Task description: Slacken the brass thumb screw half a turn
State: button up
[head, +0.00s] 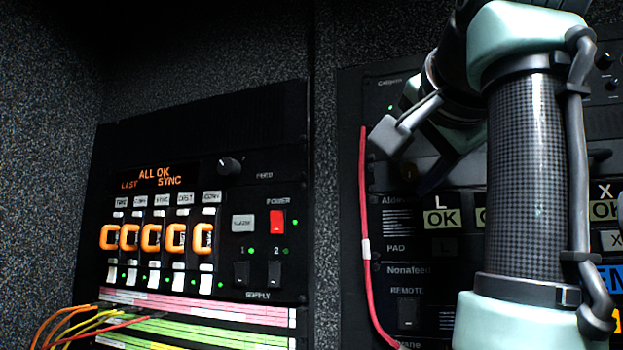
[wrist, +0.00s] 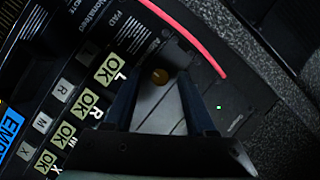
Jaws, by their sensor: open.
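I cannot tell how far the fingertips are from the panel.
A red cable (head: 364,220) hangs down the right rack's left edge, close to my gripper; it also crosses the wrist view (wrist: 190,35). Lit OK buttons (head: 441,219) are below right. The left rack panel (head: 253,150) holds orange-handled switches (head: 150,237). Coloured cables (head: 75,325) lie lower left.

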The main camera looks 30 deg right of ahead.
jog(key=shift+s, duration=0.15)
jog(key=shift+c, duration=0.7)
grip_shut()
jog(key=shift+a+r, duration=0.1)
